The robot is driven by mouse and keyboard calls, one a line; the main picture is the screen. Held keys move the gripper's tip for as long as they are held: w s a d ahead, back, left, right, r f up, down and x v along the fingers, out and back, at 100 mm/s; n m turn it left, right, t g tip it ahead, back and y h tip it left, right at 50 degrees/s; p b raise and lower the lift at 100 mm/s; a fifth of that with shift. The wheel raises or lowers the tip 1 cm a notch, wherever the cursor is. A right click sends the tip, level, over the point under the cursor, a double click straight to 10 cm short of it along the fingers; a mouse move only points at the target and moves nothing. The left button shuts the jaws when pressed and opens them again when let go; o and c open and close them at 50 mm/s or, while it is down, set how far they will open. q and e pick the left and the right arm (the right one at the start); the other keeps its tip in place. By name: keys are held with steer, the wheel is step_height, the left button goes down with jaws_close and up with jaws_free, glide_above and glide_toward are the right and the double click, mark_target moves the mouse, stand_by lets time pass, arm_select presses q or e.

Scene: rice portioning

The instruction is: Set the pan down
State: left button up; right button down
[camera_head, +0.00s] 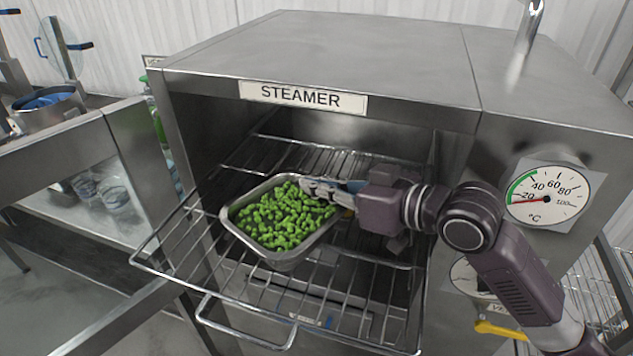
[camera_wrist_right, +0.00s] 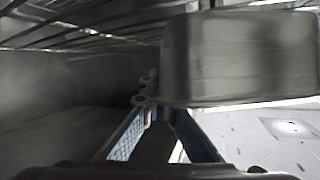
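A metal pan (camera_head: 283,260) full of green peas (camera_head: 284,215) is over the pulled-out wire rack (camera_head: 190,250) of the steamer (camera_head: 330,60). It looks roughly level; I cannot tell whether its base touches the rack. My right gripper (camera_head: 312,186) reaches in from the right and is shut on the pan's back-right rim, one finger on the inner side over the peas. In the right wrist view the pan wall (camera_wrist_right: 240,60) fills the upper right, and the fingertips (camera_wrist_right: 158,102) come together at its rim. My left gripper is not in view.
The steamer's open cavity lies behind the pan, with an inner rack. A temperature gauge (camera_head: 547,195) is on the right panel.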

steer(key=shift+w+r, duration=0.1)
steer(key=shift+w, duration=0.05)
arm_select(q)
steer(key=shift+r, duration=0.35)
arm_select(e)
steer(key=shift+d, duration=0.1)
steer(key=shift+f, duration=0.2)
steer(key=c, duration=2.7)
jaws_free()
steer(key=shift+f, duration=0.25)
steer(key=o, duration=0.5)
steer(key=shift+o, duration=0.2)
